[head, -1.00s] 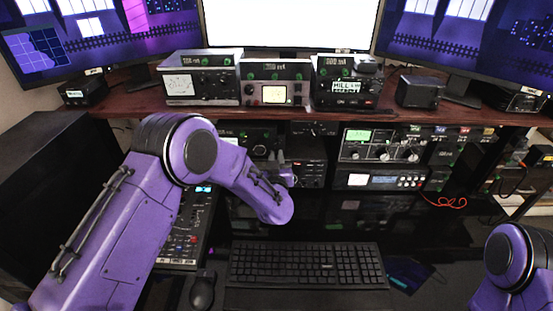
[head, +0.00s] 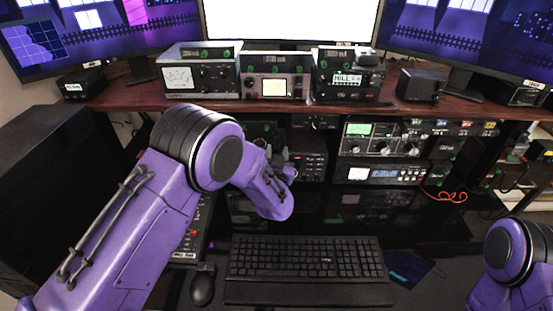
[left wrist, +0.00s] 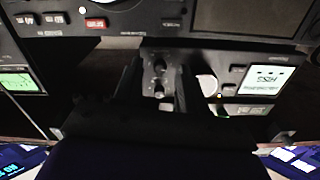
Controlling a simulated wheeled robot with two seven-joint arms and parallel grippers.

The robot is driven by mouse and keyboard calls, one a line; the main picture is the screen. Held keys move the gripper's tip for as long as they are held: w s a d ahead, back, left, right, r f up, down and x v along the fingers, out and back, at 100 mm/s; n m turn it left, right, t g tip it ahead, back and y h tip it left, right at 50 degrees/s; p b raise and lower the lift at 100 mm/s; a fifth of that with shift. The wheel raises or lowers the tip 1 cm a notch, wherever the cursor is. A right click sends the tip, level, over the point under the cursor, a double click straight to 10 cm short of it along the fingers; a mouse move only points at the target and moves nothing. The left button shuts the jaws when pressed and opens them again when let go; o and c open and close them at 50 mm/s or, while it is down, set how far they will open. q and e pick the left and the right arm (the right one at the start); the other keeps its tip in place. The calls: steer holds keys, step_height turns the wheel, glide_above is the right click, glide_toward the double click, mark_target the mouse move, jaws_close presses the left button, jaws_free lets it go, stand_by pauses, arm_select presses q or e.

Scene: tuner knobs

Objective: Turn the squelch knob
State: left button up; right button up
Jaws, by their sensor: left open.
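My left gripper (head: 284,168) reaches in front of the radio units under the desk shelf, and the forearm partly hides it in the head view. In the left wrist view its two dark fingers (left wrist: 158,95) are apart. Two small knobs (left wrist: 158,78) show one above the other on a dark panel between the fingers. I cannot read a label, so I cannot tell which is the squelch knob. No contact with a knob can be made out. My right arm shows at the lower right of the head view, but its gripper is out of view.
Beside the knobs is a white meter display (left wrist: 268,78), and a green display (left wrist: 20,82) is at the left. A radio with a green screen (head: 358,130) stands right of the gripper. Several radios line the wooden shelf (head: 300,107). A keyboard (head: 305,258) lies below.

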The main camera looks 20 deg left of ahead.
arm_select(q)
steer(key=b+v, duration=0.1)
steer(key=v, duration=0.9)
steer(key=shift+b, duration=0.4)
stand_by(0.9)
